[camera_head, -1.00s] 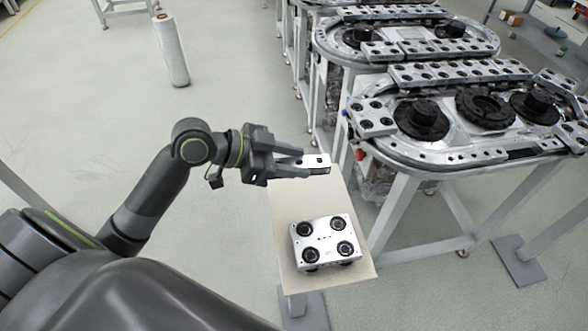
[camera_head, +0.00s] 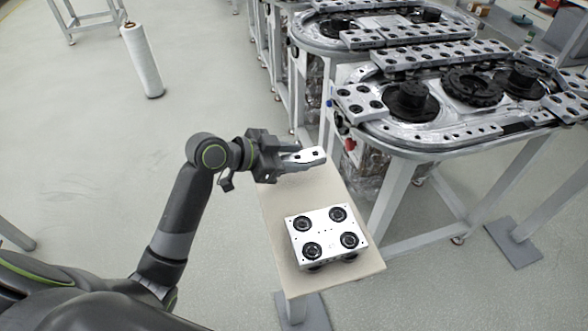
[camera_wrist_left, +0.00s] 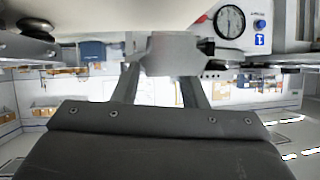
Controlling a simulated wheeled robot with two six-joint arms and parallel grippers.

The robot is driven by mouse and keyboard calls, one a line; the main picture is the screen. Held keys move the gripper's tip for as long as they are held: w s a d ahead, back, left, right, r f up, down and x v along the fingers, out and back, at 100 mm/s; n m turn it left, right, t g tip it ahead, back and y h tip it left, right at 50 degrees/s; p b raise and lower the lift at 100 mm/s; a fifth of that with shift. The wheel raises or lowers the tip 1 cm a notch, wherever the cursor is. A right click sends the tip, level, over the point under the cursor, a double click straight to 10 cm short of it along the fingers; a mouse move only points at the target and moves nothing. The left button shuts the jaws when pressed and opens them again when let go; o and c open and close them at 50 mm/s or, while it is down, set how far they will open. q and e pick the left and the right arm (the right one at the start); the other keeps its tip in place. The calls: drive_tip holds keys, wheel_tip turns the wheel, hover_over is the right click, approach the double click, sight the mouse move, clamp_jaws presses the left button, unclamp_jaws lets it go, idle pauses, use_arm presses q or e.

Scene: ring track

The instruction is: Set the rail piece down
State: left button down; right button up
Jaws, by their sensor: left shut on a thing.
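My left gripper (camera_head: 298,161) reaches in from the left over the far end of a small beige table (camera_head: 283,205). It is shut on the rail piece (camera_head: 312,155), a small whitish block with dark holes, partly hidden by the fingers. The piece seems to be held above the table, but the exact gap is unclear. In the left wrist view the rail piece (camera_wrist_left: 175,52) is a plain grey shape between the two finger ends. A white carriage (camera_head: 326,231) with black wheels sits on the near half of the table. My right gripper is not visible.
A ring track (camera_head: 470,128) on a metal frame stands close on the right of the table, with rail blocks along its top. More tracks stand behind it. A white roll (camera_head: 143,62) stands on the floor at the back left. The table's far half around the gripper is clear.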

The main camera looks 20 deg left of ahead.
use_arm(q)
wheel_tip(320, 180, down, 3)
drive_tip(key=shift+f, duration=0.2)
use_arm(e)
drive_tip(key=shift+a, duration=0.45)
use_arm(q)
drive_tip(key=shift+f, duration=0.15)
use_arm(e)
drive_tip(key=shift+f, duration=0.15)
use_arm(q)
drive_tip(key=c, duration=0.9)
unclamp_jaws()
drive_tip(key=shift+o, duration=0.2)
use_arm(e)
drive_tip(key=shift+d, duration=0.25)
